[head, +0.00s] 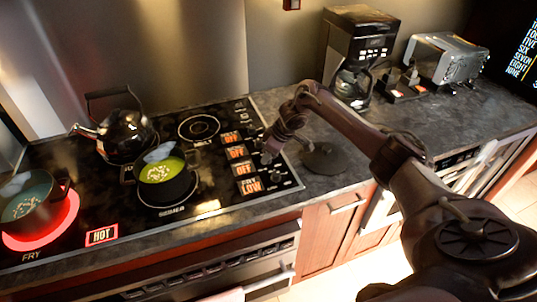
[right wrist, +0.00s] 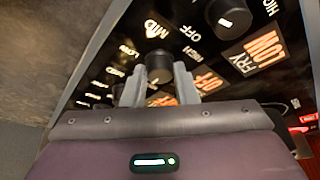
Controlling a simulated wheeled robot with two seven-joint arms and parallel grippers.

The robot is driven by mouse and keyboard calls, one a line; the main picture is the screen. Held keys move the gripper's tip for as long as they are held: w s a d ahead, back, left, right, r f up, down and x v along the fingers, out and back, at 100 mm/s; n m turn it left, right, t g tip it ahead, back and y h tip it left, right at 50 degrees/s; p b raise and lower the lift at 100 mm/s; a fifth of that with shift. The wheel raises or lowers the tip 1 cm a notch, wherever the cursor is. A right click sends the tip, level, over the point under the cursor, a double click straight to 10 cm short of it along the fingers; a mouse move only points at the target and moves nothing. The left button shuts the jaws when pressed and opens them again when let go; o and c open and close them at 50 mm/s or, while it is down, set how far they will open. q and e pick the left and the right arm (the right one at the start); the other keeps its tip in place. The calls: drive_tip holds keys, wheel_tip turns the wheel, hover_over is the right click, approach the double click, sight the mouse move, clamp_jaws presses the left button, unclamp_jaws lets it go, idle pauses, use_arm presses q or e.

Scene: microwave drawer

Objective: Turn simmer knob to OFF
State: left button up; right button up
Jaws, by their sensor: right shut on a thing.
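My right gripper (head: 268,152) is over the control strip at the right side of the black cooktop (head: 110,190). In the right wrist view its fingers (right wrist: 159,80) are shut on a dark round knob (right wrist: 158,66), one on each side. An orange OFF display (right wrist: 208,81) lights beside this knob, partly behind a finger; the knob's name label is hidden. The neighbouring FRY knob (right wrist: 231,16) is free, with a lit LOW display (right wrist: 264,46). In the head view, a pot of green soup (head: 166,178) stands on the burner marked SIMMER. My left gripper is not in view.
A blue-green pot (head: 32,200) sits on a glowing red burner, with a HOT sign (head: 102,234) nearby. A dark kettle (head: 122,128) stands behind. A coffee maker (head: 358,50) and toaster oven (head: 448,60) stand back right. Counter (head: 335,180) right of the cooktop is mostly clear.

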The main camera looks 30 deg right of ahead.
sight(277, 165)
drive_tip(key=o, duration=1)
drive_tip(key=b+v, duration=0.1)
drive_tip(key=v, duration=0.6)
drive_tip(key=shift+s+d+r, duration=0.1)
drive_tip(key=shift+r, duration=0.25)
